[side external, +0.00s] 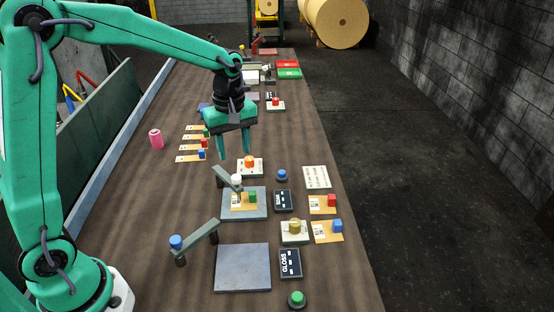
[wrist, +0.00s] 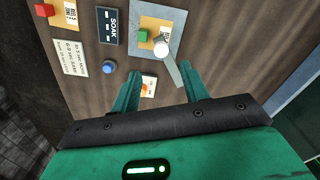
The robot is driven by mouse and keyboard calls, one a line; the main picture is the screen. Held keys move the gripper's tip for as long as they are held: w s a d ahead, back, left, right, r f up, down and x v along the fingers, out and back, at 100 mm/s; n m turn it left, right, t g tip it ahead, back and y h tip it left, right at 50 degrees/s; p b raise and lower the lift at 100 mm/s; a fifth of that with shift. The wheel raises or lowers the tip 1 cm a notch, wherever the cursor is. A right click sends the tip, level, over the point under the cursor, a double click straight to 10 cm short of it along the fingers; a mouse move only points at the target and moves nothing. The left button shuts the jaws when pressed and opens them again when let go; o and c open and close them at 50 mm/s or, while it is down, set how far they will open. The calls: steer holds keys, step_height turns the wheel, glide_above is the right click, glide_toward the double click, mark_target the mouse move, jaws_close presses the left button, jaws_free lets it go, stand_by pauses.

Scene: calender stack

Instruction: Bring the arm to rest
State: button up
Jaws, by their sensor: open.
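My gripper (side external: 234,150) is open and empty, pointing down above the table in the side view. In the wrist view its two green fingers (wrist: 160,78) stand apart with nothing between their tips. The arm reaches out over the table with its elbow raised. Below and nearer the side camera is a grey plate (side external: 260,213) holding a card with a green block (side external: 252,196). A lever with a white knob (side external: 236,180) extends over that plate. The plate (wrist: 137,48) and white knob (wrist: 161,47) also show in the wrist view, beyond the fingers.
An orange-topped button (side external: 250,163) is near the fingers. A bare plate (side external: 243,268) has a blue-knobbed lever (side external: 176,242) swung aside. Cards with red (side external: 331,200) and blue (side external: 337,226) blocks lie right. Several cards and a pink can (side external: 156,138) are left.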

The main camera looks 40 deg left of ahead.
steer(key=shift+r, duration=0.1)
steer(key=s+r+m+t, duration=0.2)
steer(key=s+r+m, duration=0.2)
steer(key=s, duration=0.6)
steer(key=s+r+m+t, duration=0.3)
steer(key=s+r+m, duration=0.1)
steer(key=s+m, duration=0.5)
steer(key=shift+s+d+r+m+t, duration=0.2)
steer(key=shift+s+d+m+t, duration=0.1)
steer(key=shift+s, duration=0.25)
stand_by(1.1)
